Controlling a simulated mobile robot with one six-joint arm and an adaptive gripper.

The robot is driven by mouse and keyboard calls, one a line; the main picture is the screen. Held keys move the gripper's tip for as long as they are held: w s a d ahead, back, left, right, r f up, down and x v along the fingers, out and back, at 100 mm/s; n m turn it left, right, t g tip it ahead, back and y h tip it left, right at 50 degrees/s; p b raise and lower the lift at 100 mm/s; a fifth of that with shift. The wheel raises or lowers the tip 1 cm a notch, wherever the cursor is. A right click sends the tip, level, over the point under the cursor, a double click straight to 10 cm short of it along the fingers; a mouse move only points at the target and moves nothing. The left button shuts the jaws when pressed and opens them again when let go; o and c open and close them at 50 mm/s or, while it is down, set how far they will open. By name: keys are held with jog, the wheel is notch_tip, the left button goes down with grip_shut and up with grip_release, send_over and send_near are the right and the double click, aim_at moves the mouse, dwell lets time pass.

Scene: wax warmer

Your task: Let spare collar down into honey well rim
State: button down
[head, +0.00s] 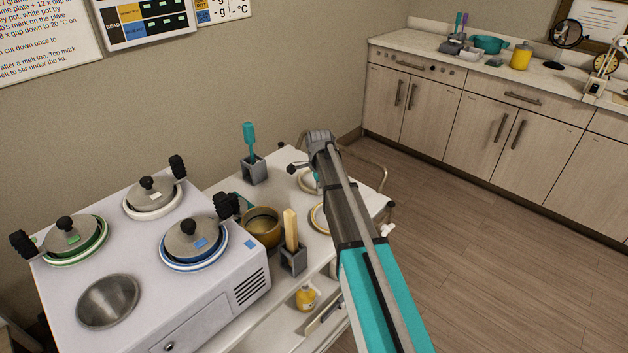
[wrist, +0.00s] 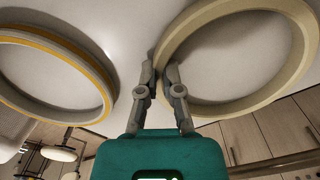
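The spare collar, a plain cream ring (wrist: 291,75), is at the right of the wrist view. Its near-left wall lies between the fingertips of my gripper (wrist: 160,76), which look closed on it, one finger outside and one inside the ring. In the head view the collar (head: 306,181) shows partly behind my arm, over the trolley; I cannot tell if it touches the top. The warmer has a bare metal well (head: 108,300) at front left. I see no clearly honey-coloured rim on it. The other wells have green, white and blue rims under lidded pots.
A yellow-banded ring (wrist: 98,72) lies beside the collar on the trolley; my arm partly hides it in the head view (head: 317,218). An amber pot (head: 262,227), a grey holder with wooden sticks (head: 292,258) and a holder with a teal spatula (head: 254,169) stand between it and the warmer.

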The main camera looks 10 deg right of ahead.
jog(key=shift+r+p, duration=0.8)
jog(key=shift+p, duration=0.05)
dwell(1.1)
jog(key=shift+r+p, duration=2.25)
jog(key=shift+r, duration=0.05)
jog(key=shift+r, duration=0.1)
jog(key=s+a+r+p, duration=0.1)
jog(key=s+r+p, duration=0.1)
jog(key=r+p, duration=0.7)
jog(key=s+a+r+m+p, duration=0.1)
jog(key=s+a+r+p, duration=0.1)
jog(key=r+p, duration=0.8)
jog(key=shift+s+r+p, duration=0.2)
jog(key=shift+s+p, duration=0.1)
jog(key=shift+s, duration=0.25)
